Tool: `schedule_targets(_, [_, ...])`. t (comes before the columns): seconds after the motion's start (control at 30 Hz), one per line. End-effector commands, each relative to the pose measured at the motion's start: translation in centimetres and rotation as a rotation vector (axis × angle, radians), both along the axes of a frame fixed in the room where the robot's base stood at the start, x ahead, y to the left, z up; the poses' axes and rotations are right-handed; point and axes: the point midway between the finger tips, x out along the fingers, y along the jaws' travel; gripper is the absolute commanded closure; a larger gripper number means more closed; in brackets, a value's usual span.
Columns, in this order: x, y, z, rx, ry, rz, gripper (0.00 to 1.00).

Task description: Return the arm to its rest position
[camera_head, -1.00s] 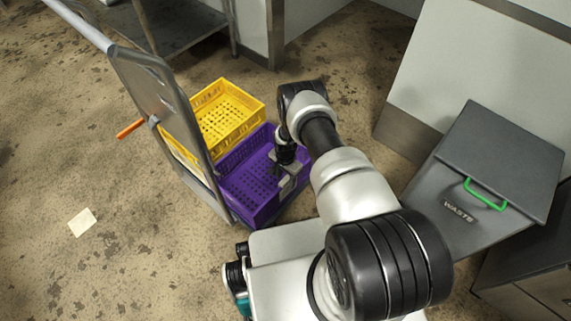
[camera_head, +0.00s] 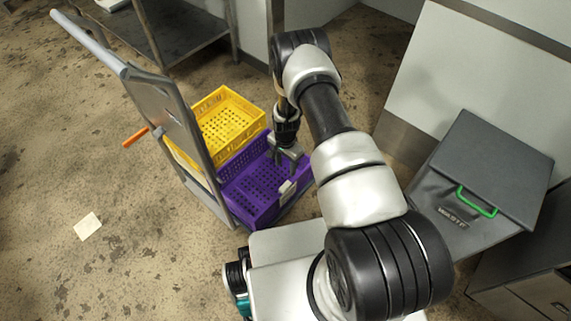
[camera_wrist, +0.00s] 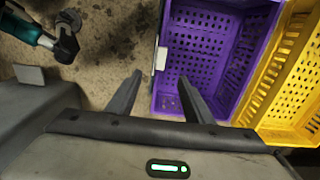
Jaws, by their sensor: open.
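My gripper (camera_head: 287,155) hangs from the raised arm over the purple crate in the head view. In the wrist view my gripper (camera_wrist: 158,92) shows two dark fingers spread wide with nothing between them. The purple crate (camera_head: 240,207) stands on the cart next to the yellow crate and looks empty where I can see into it. It also shows in the wrist view (camera_wrist: 205,55), beyond the fingers. My arm hides part of the crate's right side.
A yellow crate (camera_head: 228,118) sits behind the purple one. The cart's grey upright frame (camera_head: 170,115) and orange lever (camera_head: 135,137) stand left. A grey waste bin (camera_head: 482,168) with a green handle (camera_head: 477,201) is at right. A paper (camera_head: 87,226) lies on open floor at left.

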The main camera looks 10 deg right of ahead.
Motion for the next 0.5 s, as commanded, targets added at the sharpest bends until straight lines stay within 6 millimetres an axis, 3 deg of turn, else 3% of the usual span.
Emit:
schedule_targets(0.37, [0.1,0.0,0.0,0.001,-0.001,0.0,0.53])
schedule_targets(0.47, [0.8,0.0,1.5,0.001,-0.01,0.011,0.53])
schedule_targets(0.5, [1.4,0.1,2.8,0.001,-0.019,0.023,0.53])
